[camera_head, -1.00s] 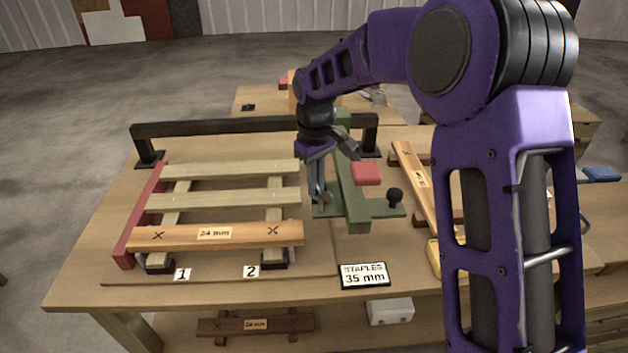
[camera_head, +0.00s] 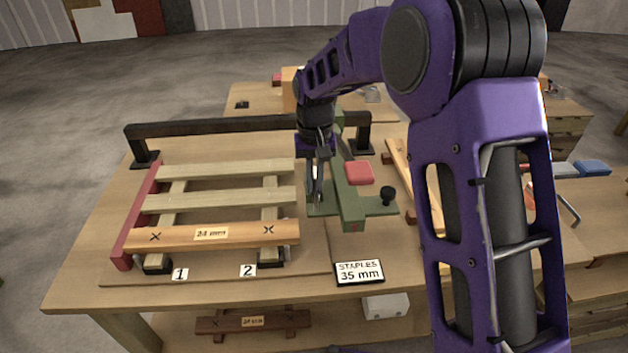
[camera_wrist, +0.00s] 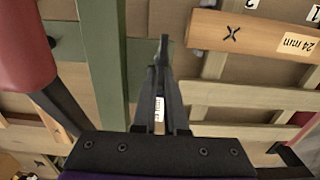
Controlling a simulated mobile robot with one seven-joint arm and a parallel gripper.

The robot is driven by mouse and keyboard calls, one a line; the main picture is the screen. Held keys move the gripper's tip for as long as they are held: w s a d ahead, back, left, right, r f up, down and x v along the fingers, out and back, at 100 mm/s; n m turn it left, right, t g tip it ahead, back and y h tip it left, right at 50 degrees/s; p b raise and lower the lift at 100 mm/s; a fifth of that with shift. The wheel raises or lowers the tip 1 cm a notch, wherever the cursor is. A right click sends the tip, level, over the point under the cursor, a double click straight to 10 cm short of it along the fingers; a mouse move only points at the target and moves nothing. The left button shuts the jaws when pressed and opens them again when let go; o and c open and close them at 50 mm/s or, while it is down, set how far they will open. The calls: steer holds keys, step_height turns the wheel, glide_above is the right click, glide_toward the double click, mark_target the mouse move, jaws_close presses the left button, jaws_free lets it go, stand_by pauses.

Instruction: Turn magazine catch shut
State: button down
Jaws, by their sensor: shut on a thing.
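The green stapler (camera_head: 349,196) lies on the table, with a red pad (camera_head: 359,173) on its right and a black knob (camera_head: 388,196) on a side plate. My gripper (camera_head: 318,200) points down at its left side, low over the left end of the green plate. In the wrist view my gripper (camera_wrist: 163,68) has its fingers close together on a small dark piece (camera_wrist: 164,44), which looks like the magazine catch. The fingers hide most of it, so I cannot tell how far it is turned. The green stapler beam (camera_wrist: 103,50) runs beside the fingers.
A slatted wooden frame (camera_head: 220,198) with a 24 mm board (camera_head: 198,235) stands close on the left. A black bar (camera_head: 230,126) crosses behind. A "STAPLES 35 mm" sign (camera_head: 359,272) stands in front. A plank (camera_head: 405,165) lies to the right.

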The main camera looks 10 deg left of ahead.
mark_target(315, 181)
stand_by(0.4)
steer(key=c, duration=1)
jaws_free()
steer(key=shift+o, duration=0.2)
step_height(315, 181, up, 18)
steer(key=p, duration=0.2)
steer(key=shift+f, duration=0.25)
